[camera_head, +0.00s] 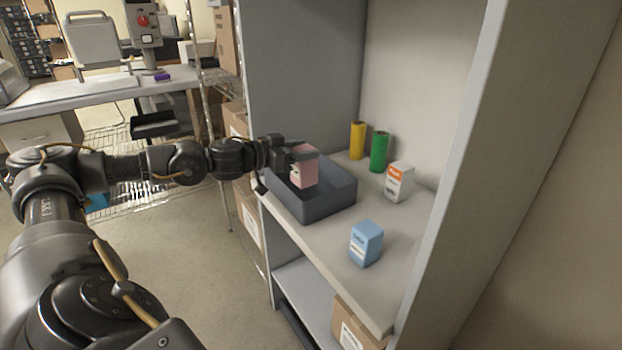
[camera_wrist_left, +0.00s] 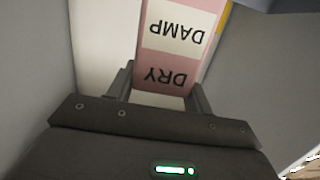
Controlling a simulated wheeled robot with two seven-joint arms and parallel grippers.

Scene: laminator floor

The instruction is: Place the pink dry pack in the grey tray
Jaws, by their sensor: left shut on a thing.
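The pink dry pack (camera_head: 305,172) is held by my left gripper (camera_head: 300,154) above the grey tray (camera_head: 318,208). In the left wrist view the pack (camera_wrist_left: 178,45) shows the words DRY and DAMP, upside down, between the two fingers of the left gripper (camera_wrist_left: 160,88). The grey tray is a dark open box on the shelf, at its left side. The pack hides part of the tray's inside, and I cannot tell whether its lower end touches the tray floor. My right gripper is not in view.
On the shelf (camera_head: 345,257), a blue box (camera_head: 366,243) stands in front, and a white and orange box (camera_head: 398,182) stands right of the tray. A yellow cylinder (camera_head: 357,140) and a green cylinder (camera_head: 379,151) stand behind. Upright cabinet panels bound the shelf.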

